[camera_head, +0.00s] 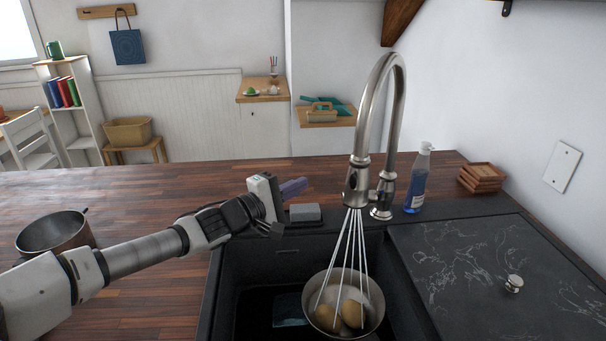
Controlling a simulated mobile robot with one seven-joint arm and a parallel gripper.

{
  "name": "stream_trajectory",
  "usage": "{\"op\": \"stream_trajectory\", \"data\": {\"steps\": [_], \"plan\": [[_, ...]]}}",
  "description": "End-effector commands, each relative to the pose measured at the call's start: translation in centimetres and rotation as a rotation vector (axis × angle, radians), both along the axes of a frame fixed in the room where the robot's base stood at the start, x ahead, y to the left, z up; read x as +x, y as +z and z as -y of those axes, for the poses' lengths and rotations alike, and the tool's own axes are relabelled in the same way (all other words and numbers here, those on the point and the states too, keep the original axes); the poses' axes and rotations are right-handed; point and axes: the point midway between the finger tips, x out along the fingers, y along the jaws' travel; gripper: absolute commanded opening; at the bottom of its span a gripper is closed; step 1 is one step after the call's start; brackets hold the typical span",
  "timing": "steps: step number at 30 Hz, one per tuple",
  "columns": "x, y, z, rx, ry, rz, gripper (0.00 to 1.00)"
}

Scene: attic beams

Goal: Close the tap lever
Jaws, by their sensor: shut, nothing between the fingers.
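The metal tap (397,95) stands behind the sink with its tall neck arched over and its spray head pointing down. Several streams of water (350,245) run from it into a metal bowl (374,316) in the sink. The bowl holds round brownish things (351,313). The tap lever (374,195) seems to be at the tap's base, partly behind the spray head, so its angle is hard to tell. My gripper (302,185) is shut and empty, with purplish fingers pointing right. It is left of the tap, apart from it.
A grey sponge-like block (305,213) lies on the sink's back edge, close to my gripper. A blue soap bottle (417,180) and wooden coasters (482,178) stand right of the tap. A pot (53,231) is on the left counter. A knobbed dark slab (480,275) lies right of the sink.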

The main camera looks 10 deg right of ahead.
Motion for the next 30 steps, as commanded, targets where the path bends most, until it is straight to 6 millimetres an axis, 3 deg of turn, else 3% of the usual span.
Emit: {"op": "stream_trajectory", "data": {"steps": [14,21,30], "plan": [[5.3,0.9,8.0,-0.004,-0.002,-0.003,0.00],[4.7,1.1,10.6,-0.003,-0.001,-0.003,0.00],[4.5,1.0,11.5,0.000,0.001,0.000,0.00]]}}
